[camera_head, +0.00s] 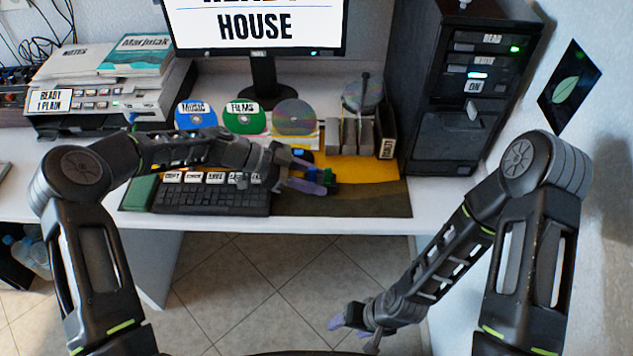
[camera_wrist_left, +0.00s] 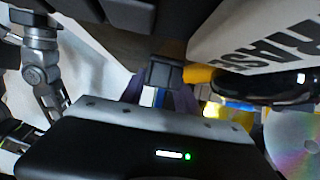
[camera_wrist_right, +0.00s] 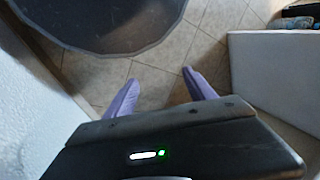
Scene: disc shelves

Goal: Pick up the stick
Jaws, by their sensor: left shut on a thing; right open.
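My left gripper (camera_head: 320,180) is over the mat at the right end of the keyboard, with purple fingers. In the left wrist view its fingers (camera_wrist_left: 160,92) are shut on a small piece with a dark block end and blue and white parts, apparently the stick (camera_wrist_left: 163,74). In the head view, small blue and green bits show at these fingers; which belong to the stick I cannot tell. My right gripper (camera_head: 350,322) is low in front of the desk, open and empty; its spread fingers show in the right wrist view (camera_wrist_right: 162,92).
The keyboard (camera_head: 215,201) with labelled keys lies left of the mat (camera_head: 385,203). Discs (camera_head: 293,117) stand behind it, with grey slots (camera_head: 348,137) to their right. A black computer tower (camera_head: 460,150) stands at the right. The floor (camera_head: 270,290) before the desk is clear.

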